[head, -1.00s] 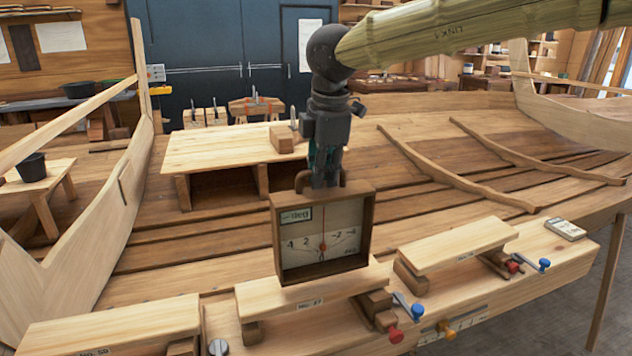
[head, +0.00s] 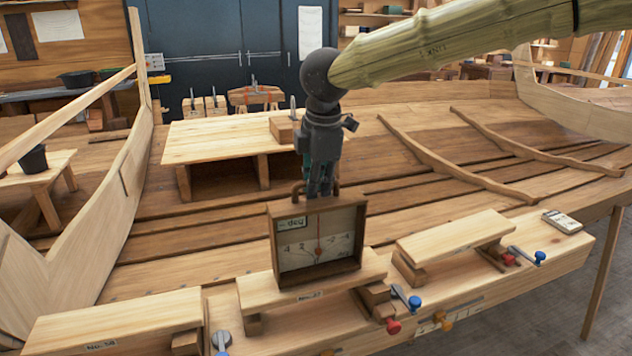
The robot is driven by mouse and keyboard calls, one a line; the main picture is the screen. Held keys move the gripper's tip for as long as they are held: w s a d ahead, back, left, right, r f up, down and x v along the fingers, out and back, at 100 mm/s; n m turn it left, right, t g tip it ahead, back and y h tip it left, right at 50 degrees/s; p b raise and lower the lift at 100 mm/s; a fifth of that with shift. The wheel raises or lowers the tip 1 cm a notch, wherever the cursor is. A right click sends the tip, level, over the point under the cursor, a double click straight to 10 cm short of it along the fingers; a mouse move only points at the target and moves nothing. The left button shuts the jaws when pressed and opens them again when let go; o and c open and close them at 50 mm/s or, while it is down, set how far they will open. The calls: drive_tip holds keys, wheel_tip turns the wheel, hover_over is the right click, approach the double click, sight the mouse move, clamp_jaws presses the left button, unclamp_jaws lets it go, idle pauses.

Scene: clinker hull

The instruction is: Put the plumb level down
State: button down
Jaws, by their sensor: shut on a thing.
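The plumb level (head: 342,262) is a square wooden-framed box with a pale dial, a red-tipped pointer and a small green label window. It stands upright on, or just over, the middle wooden block (head: 255,292) at the front; I cannot tell whether its base touches. Its pointer stands near the middle of the scale. My gripper (head: 320,190) points down and is shut on the handle at the top of the plumb level. The fingers hide part of the handle.
Similar blocks stand left (head: 120,322) and right (head: 455,240), with red and blue knobbed levers (head: 413,300) beside them. A small notebook-like item (head: 562,222) lies at the plank's right end. A low bench (head: 215,147) stands behind my gripper. Curved ribs (head: 450,160) cross the hull planks.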

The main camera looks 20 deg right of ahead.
drive_tip(key=shift+f, duration=0.25)
drive_tip(key=c, duration=1.5)
unclamp_jaws()
drive_tip(key=shift+r, duration=0.5)
drive_tip(key=r+b, duration=0.1)
drive_tip(key=r, duration=0.2)
drive_tip(key=s+r+b, duration=0.1)
drive_tip(key=r, duration=0.3)
drive_tip(key=s+r, duration=0.1)
drive_tip(key=r, duration=0.3)
drive_tip(key=shift+s+r+b, duration=0.15)
drive_tip(key=shift+s+b, duration=0.05)
drive_tip(key=shift+b, duration=0.2)
